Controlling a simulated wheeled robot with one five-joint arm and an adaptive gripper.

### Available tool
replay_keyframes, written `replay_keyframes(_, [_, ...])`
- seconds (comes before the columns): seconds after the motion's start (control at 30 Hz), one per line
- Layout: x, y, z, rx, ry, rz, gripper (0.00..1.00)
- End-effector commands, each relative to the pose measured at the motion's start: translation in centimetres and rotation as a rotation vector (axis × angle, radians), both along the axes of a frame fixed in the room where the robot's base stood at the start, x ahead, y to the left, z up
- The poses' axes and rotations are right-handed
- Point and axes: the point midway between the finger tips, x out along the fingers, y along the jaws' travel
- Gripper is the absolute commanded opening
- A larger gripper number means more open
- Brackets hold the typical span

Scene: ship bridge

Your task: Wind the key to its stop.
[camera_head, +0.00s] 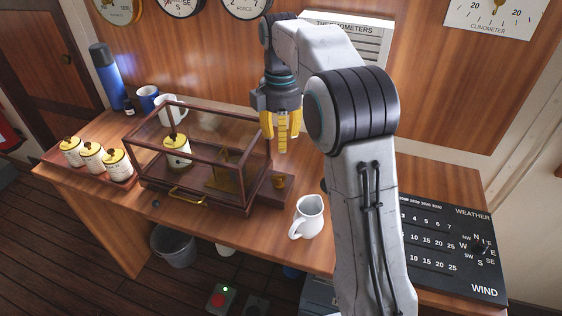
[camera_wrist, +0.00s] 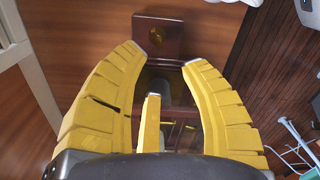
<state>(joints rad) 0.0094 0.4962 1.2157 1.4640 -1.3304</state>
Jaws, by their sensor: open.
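A small brass piece, which looks like the key (camera_head: 279,182), stands on a low dark wooden block (camera_head: 268,196) at the right end of a glazed wooden case (camera_head: 160,186). In the wrist view the brass piece (camera_wrist: 156,35) shows as a round spot on the block, beyond the fingertips; its turned angle is too small to tell. My gripper (camera_head: 283,147) has yellow fingers pointing down, above the case's right end and apart from the brass piece. In the wrist view my gripper (camera_wrist: 166,70) is open, with nothing between its fingers.
A white jug (camera_head: 308,217) stands right of the block near the desk's front edge. Three lidded white jars (camera_head: 92,158) sit at the left, with a blue flask (camera_head: 104,75) and mugs behind. A black weather board (camera_head: 440,245) lies at the right.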

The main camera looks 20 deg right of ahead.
Motion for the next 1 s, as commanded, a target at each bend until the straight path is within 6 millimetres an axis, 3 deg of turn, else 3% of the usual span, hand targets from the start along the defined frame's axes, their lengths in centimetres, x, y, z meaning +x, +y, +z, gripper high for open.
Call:
replay_keyframes(0.03, [-0.6, 0.0, 0.7, 0.000, 0.038, -0.001, 0.40])
replay_keyframes(0.13, [-2.2, 0.0, -0.7, 0.001, 0.117, -0.001, 0.40])
replay_keyframes(0.27, [-2.8, 0.0, -4.3, 0.003, 0.127, 0.017, 0.40])
replay_keyframes(0.4, [-2.0, 0.0, -6.6, 0.004, 0.070, 0.046, 0.40])
replay_keyframes(0.63, [0.0, -0.1, -7.2, 0.002, -0.024, 0.077, 0.40])
replay_keyframes(1.0, [0.2, -0.1, -11.2, 0.001, -0.031, 0.088, 0.40])
